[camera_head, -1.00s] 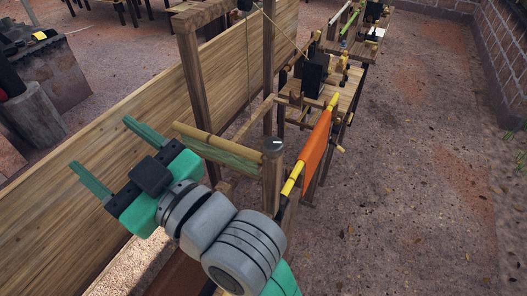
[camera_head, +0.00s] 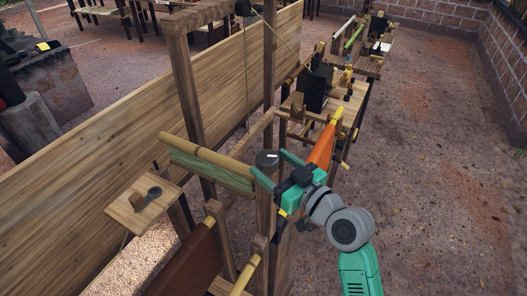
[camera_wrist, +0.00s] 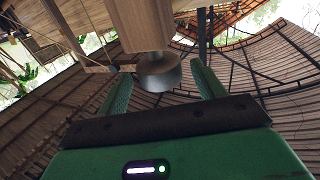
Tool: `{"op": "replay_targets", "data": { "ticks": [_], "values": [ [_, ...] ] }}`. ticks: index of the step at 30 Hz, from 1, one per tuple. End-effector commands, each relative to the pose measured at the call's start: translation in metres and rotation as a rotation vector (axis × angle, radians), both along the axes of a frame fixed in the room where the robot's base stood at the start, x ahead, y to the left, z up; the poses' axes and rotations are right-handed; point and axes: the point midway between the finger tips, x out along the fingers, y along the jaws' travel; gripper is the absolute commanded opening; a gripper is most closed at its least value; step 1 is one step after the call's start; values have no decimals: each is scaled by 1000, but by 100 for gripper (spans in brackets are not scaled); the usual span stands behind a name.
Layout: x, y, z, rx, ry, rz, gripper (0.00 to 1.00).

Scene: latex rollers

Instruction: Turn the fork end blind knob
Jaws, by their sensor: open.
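A dark round knob (camera_head: 267,158) with a white mark sits on top of a wooden post (camera_head: 264,215) in the middle of the head view. It also shows in the wrist view as a grey disc (camera_wrist: 158,76) at the end of a wooden beam. My gripper (camera_head: 274,168) is open, and its two green fingers point toward the knob. In the wrist view, the knob is between the lines of the fingers of my gripper (camera_wrist: 160,72), near their tips. I cannot tell whether either finger touches it.
A bamboo pole with green cloth (camera_head: 210,167) lies left of the knob. An orange cloth (camera_head: 322,147) on a yellow pole is close behind my gripper. A small wooden board (camera_head: 125,212) stands at the left. The ground on the right is clear.

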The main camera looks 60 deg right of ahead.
Motion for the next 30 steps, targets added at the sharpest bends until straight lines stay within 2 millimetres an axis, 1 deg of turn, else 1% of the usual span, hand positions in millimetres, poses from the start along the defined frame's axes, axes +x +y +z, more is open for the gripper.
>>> {"op": "replay_targets", "data": {
  "ticks": [1,3,6,10,17,21,24,28,30],
  "values": [
    [9,-4,3,-1,2,2,68],
    [20,-9,3,-2,2,1,68],
    [32,-15,2,0,1,0,68],
    [39,-18,0,0,1,0,68],
    [40,-18,0,0,0,-1,68],
    [39,-18,0,-1,0,-1,41],
    [39,-18,0,0,-1,-1,24],
    [40,-18,3,0,-1,-15,24],
    [41,-17,6,5,-2,-52,23]
  ]
}}
